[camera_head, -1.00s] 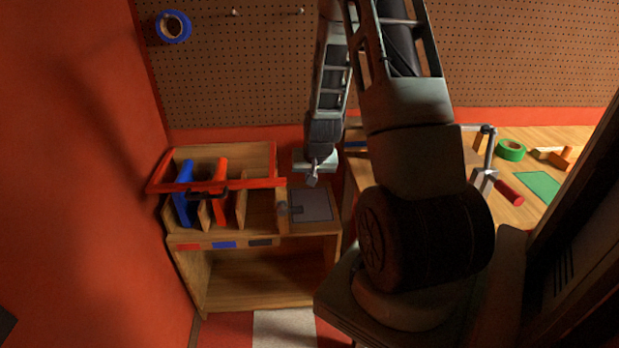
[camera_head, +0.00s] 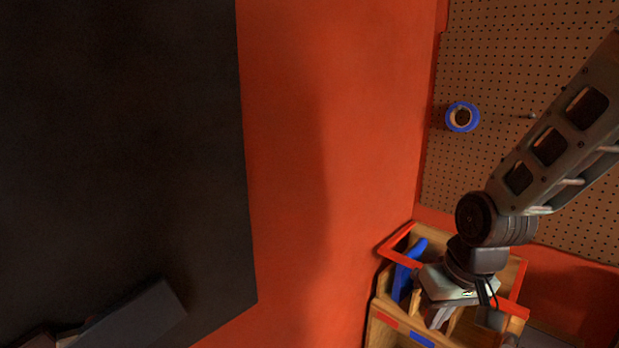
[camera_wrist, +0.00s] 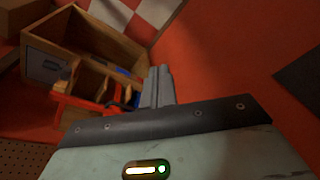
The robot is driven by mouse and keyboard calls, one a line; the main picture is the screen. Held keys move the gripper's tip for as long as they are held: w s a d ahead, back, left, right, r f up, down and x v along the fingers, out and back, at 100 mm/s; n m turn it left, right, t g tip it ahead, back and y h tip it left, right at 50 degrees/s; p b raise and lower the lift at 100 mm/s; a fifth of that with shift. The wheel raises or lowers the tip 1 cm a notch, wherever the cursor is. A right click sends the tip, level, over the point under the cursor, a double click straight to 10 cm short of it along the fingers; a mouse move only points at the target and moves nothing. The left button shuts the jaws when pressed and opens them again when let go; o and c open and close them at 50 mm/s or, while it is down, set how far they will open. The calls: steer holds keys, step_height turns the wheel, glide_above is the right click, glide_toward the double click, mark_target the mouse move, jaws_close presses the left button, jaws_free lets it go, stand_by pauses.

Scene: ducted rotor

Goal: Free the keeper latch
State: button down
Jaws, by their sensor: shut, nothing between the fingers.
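A wooden cabinet (camera_head: 381,331) with a red rail (camera_head: 396,244) stands in the lower right of the head view. It appears upside down in the wrist view (camera_wrist: 75,27). A grey plate with a small dark fitting (camera_wrist: 50,66), possibly the keeper latch, shows there. A dark piece (camera_wrist: 121,105) lies by the red slotted part, partly hidden by my gripper's body. I cannot tell for certain which piece is the latch. My gripper (camera_head: 438,319) is shut and empty, over the cabinet's slotted side; its fingers (camera_wrist: 159,84) show together in the wrist view.
A blue handle-like piece (camera_head: 408,268) stands in a slot left of my gripper. The orange wall (camera_head: 310,160) rises close on the left, with a large dark panel (camera_head: 120,130) on it. A blue tape roll (camera_head: 462,117) hangs on the pegboard (camera_head: 475,65).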

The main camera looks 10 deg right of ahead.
steer(key=s+a+r+n+g, duration=0.1)
steer(key=s+a+r+n, duration=0.1)
steer(key=s+a, duration=0.3)
steer(key=s+a+r+n+g, duration=0.1)
steer(key=s+a+r+n, duration=0.2)
steer(key=s, duration=0.8)
steer(key=a+n, duration=0.2)
steer(key=a, duration=0.1)
steer(key=shift+s+r+h, duration=0.15)
steer(key=shift+s+h, duration=0.05)
steer(key=shift+h, duration=0.2)
